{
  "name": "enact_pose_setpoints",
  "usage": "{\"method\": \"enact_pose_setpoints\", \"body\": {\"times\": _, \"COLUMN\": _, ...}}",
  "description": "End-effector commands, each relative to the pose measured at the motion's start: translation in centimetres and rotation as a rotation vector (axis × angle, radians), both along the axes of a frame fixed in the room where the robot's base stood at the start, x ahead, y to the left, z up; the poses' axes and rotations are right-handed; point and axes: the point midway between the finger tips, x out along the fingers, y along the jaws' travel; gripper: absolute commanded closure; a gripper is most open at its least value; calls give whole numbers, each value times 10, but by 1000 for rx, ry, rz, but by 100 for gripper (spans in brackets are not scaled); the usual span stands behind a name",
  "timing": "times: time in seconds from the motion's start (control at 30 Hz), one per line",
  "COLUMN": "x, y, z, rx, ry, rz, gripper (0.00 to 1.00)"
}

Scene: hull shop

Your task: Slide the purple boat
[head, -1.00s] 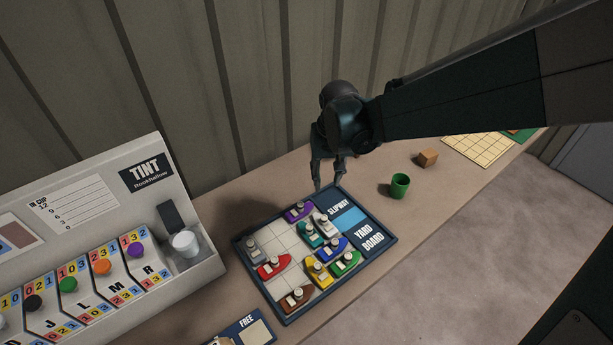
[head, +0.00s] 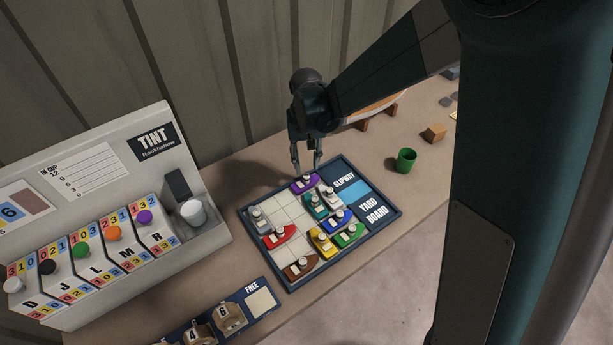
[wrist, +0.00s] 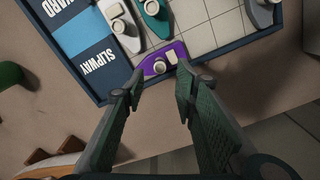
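The purple boat (head: 306,184) lies at the far edge of the yard board (head: 253,251), left of the blue slipway patch (head: 352,190). In the wrist view the purple boat (wrist: 180,50) sits against the board's rim, with a white peg and a pale block on top. My gripper (head: 307,173) is over the board's far edge, right by the purple boat. In the wrist view its two fingers (wrist: 158,88) are spread apart, with the boat just ahead of and between the tips. Nothing is held. Whether a fingertip touches the boat, I cannot tell.
White (head: 331,201) and teal (head: 316,209) boats lie close to the purple boat; several others share the board. Empty cells (head: 282,209) lie left of it. A green cup (head: 405,160) and wooden cube (head: 434,133) stand right. The TINT machine (head: 130,130) is left.

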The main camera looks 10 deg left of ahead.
Motion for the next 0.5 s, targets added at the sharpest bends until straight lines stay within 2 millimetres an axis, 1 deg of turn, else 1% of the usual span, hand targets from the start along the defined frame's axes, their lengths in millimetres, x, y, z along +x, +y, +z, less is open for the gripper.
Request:
{"method": "enact_pose_setpoints", "body": {"times": 0.27, "x": 0, "y": 0, "z": -2, "rx": 0, "ry": 0, "rz": 0, "gripper": 71}}
{"method": "enact_pose_setpoints", "body": {"times": 0.37, "x": 0, "y": 0, "z": -7, "rx": 0, "ry": 0, "rz": 0, "gripper": 71}}
{"method": "enact_pose_setpoints", "body": {"times": 0.5, "x": 0, "y": 0, "z": -18, "rx": 0, "ry": 0, "rz": 0, "gripper": 71}}
